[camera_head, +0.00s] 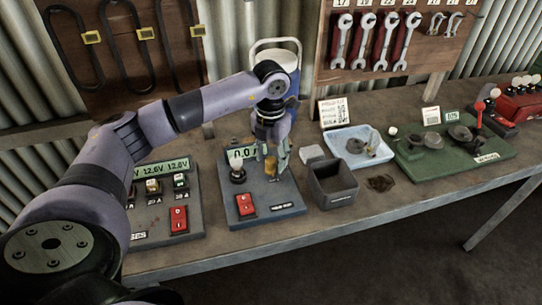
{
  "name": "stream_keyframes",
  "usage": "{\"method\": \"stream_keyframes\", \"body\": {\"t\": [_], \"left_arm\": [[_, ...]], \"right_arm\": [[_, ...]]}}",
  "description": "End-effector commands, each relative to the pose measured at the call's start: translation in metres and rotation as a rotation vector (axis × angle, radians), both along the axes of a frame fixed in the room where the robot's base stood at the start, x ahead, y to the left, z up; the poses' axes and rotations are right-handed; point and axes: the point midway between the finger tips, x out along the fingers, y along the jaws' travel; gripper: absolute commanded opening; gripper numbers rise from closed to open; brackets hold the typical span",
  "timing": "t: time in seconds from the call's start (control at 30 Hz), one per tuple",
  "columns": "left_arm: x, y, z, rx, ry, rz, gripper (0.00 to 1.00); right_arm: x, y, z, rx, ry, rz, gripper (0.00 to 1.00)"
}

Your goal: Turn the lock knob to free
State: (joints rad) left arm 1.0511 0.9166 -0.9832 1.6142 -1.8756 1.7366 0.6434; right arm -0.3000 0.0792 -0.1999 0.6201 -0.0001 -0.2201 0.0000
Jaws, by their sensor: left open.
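My left gripper (275,158) reaches down over the right part of a blue-grey panel (284,197) on the bench. It is open, and an orange-yellow piece shows between or just behind its fingers; I cannot tell whether they touch it. The panel has a display (241,155) reading about 0.0, partly covered by the gripper. A dark round knob with a pale top (237,173) stands left of the gripper, apart from it. A red switch (246,204) sits at the front left. No readable label shows which knob is the lock knob. My right gripper is not in view.
A panel with 12.6V displays (168,170) stands to the left. A dark open bin (333,184), a light blue tray (358,145) and a green board (455,150) stand to the right. A blue-and-white container (275,55) is behind. Wrenches (362,42) hang above.

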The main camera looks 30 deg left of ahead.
Motion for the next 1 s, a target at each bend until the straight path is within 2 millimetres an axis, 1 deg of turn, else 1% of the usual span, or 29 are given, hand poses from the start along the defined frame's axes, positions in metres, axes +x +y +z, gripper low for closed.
{"method": "stream_keyframes", "body": {"t": [0.17,0.27,0.37,0.6,0.7,0.83,1.0], "left_arm": [[0.000,0.000,0.001,0.000,0.001,0.000,0.46],[0.000,0.000,0.008,-0.001,-0.001,0.000,0.46],[0.001,0.000,0.024,-0.001,-0.004,-0.001,0.46],[0.001,0.000,0.076,-0.002,-0.005,0.000,0.46],[0.001,0.000,0.094,-0.001,-0.003,0.000,0.46],[0.001,0.000,0.110,-0.001,0.000,0.000,0.46],[0.000,0.000,0.120,0.000,0.000,0.000,0.46]], "right_arm": [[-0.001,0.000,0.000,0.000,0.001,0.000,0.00],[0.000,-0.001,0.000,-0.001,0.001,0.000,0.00],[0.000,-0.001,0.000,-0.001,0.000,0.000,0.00],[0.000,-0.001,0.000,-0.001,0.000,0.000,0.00],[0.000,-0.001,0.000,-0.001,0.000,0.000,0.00],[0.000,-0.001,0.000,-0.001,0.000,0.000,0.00],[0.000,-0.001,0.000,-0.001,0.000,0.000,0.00]]}}
